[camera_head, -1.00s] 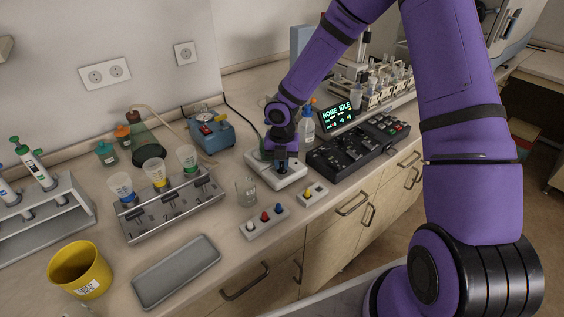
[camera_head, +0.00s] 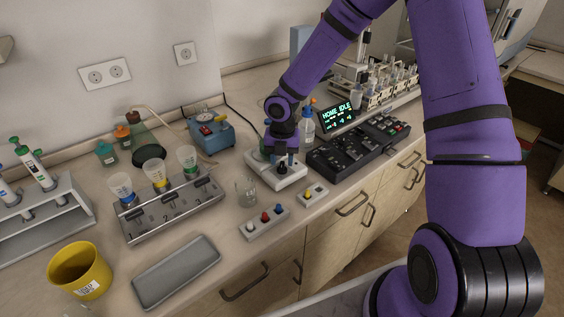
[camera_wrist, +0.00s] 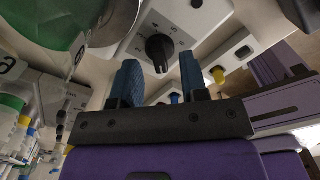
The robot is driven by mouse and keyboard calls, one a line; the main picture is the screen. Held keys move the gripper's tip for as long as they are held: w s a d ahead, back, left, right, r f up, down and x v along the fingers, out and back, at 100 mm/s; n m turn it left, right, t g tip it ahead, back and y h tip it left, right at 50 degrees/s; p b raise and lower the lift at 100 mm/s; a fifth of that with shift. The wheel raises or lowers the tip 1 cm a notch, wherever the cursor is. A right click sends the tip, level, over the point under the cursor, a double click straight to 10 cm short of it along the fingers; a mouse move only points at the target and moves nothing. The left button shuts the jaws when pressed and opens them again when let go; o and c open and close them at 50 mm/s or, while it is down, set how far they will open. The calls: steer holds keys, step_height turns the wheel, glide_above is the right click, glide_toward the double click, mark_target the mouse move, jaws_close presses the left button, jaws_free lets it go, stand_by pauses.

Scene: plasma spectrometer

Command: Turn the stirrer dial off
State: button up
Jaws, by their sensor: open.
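The stirrer (camera_head: 262,178) is a white, low box on the bench in the head view, below my gripper. Its black dial (camera_head: 283,168) shows on its front part, and the same dial shows from close up in the wrist view (camera_wrist: 159,52). My gripper (camera_head: 284,159) points down over the dial. In the wrist view its two blue fingers (camera_wrist: 160,75) are apart, one on each side of the dial in the picture. I see a gap between each finger and the dial, so it is not gripped. A glass vessel (camera_wrist: 60,22) stands on the stirrer, partly hidden.
A black control panel (camera_head: 360,148) stands close on the right of the stirrer. An empty beaker (camera_head: 246,191) and a switch box (camera_head: 264,222) with coloured buttons are in front. A small yellow-button box (camera_head: 313,193) is at the right. A spray bottle (camera_head: 307,127) stands behind.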

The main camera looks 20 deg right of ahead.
mark_target(282, 164)
step_height(282, 164, up, 9)
steer(key=shift+r, duration=0.15)
stand_by(0.6)
steer(key=s+d+r+m+t+h, duration=0.1)
steer(key=s+d+r+m, duration=0.2)
steer(key=s+r+m, duration=0.5)
steer(key=s+d+r+m+t+h, duration=0.1)
steer(key=s+d+r+m+h, duration=0.1)
steer(key=s+r+m, duration=0.6)
steer(key=s+d+r+m+t+y, duration=0.2)
steer(key=s+r+m+t+y, duration=0.1)
steer(key=s+r+m, duration=0.6)
steer(key=s+m, duration=0.4)
steer(key=m, duration=0.1)
steer(key=shift+s+m, duration=0.35)
steer(key=shift+m, duration=0.05)
